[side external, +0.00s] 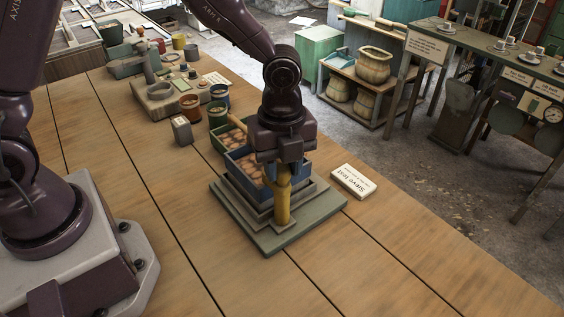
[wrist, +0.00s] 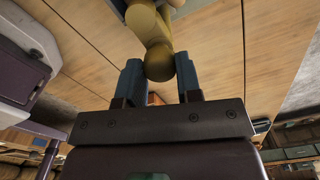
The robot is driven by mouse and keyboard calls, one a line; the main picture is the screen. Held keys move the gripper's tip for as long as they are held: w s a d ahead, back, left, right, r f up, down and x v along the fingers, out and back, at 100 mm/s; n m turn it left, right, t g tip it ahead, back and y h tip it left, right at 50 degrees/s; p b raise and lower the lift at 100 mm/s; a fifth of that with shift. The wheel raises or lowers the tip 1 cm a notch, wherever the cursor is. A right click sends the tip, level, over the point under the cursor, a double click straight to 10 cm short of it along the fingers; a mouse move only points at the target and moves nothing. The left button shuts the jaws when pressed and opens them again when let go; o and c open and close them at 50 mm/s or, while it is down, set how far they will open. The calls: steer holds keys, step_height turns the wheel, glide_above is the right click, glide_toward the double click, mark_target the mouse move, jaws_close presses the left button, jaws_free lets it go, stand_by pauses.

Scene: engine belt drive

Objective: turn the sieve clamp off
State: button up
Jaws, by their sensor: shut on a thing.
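The sieve stack is a blue square tray (side external: 240,172) holding round brown pieces, on a stepped grey base (side external: 250,240). A yellow clamp (side external: 283,207) stands upright at its front corner. My gripper (side external: 282,167) is over that corner, pointing down, with its fingers at the top of the clamp. In the wrist view the two blue fingers of my gripper (wrist: 158,72) are on either side of the clamp's rounded yellow end (wrist: 159,62), shut on it. The wrist hides part of the tray and the clamp's top in the side view.
A white "Sieve test" sign (side external: 353,182) lies right of the base. The plank table is bare in front.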

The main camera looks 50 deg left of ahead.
steer(key=shift+n, duration=0.4)
steer(key=n, duration=0.3)
steer(key=shift+n, duration=0.3)
steer(key=n, duration=0.4)
steer(key=shift+r+n, duration=0.1)
steer(key=shift+n, duration=0.2)
steer(key=n, duration=0.4)
steer(key=shift+n, duration=2.4)
steer(key=o, duration=0.9)
steer(key=shift+o, duration=0.2)
